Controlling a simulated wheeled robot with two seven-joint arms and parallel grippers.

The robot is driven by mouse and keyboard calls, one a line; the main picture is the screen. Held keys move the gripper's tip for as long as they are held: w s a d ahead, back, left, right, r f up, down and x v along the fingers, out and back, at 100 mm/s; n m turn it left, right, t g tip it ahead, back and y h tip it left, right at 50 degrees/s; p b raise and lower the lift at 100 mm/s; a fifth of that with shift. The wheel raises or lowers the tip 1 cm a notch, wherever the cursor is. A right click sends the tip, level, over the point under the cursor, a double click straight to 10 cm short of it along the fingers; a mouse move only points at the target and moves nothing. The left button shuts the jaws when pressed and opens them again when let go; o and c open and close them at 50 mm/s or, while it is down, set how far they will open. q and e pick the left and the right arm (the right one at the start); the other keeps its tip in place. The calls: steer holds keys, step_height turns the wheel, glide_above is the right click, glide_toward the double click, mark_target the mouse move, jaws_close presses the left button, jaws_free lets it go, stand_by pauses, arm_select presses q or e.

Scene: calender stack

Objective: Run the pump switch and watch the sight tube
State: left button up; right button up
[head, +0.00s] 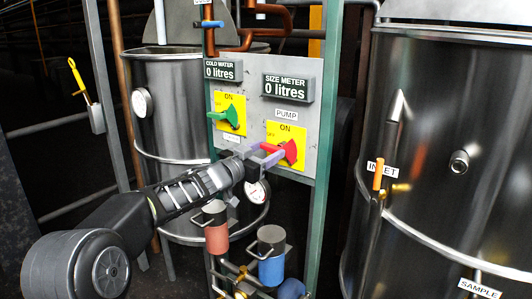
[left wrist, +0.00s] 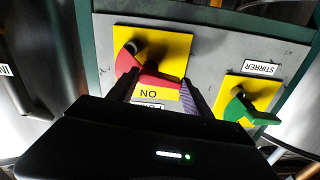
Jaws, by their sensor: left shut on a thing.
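The red pump switch (head: 290,152) is on a yellow plate (head: 287,130) marked ON at the top and OFF at the left, under the PUMP label. Its handle points left, to the OFF side. My left gripper (head: 263,157) is shut on that handle. In the left wrist view the red switch (left wrist: 150,80) lies between the two fingers of my left gripper (left wrist: 160,92), with the picture upside down. The size meter (head: 287,88) reads 0 litres. I cannot pick out the sight tube with certainty. My right gripper is not in view.
The green stirrer switch (head: 228,117) is close by on the same grey panel (head: 255,95); it also shows in the left wrist view (left wrist: 242,108). The cold water meter (head: 223,70) reads 0 litres. A large steel tank (head: 460,110) with an orange-handled inlet valve (head: 378,176) stands right.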

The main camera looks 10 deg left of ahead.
arm_select(q)
steer(key=m, duration=0.4)
steer(key=shift+r, duration=0.25)
steer(key=m, duration=0.2)
steer(key=m+b, duration=0.1)
steer(key=shift+s+d+r+m, duration=0.1)
steer(key=shift+d+r+m, duration=0.1)
steer(key=shift+m, duration=0.2)
steer(key=shift+s+d+r+m+b, duration=0.15)
steer(key=shift+m+b, duration=0.45)
steer(key=shift+m, duration=0.9)
steer(key=shift+d+r+m+b, duration=0.1)
steer(key=shift+d+m+b, duration=0.35)
steer(key=shift+m, duration=1.05)
steer(key=shift+s+r+m+b, duration=0.1)
steer(key=shift+m+b, duration=0.65)
steer(key=shift+m, duration=0.75)
steer(key=o, duration=1.4)
steer(key=shift+c, duration=0.2)
steer(key=b+v, duration=0.1)
steer(key=v, duration=0.6)
steer(key=shift+s, duration=0.35)
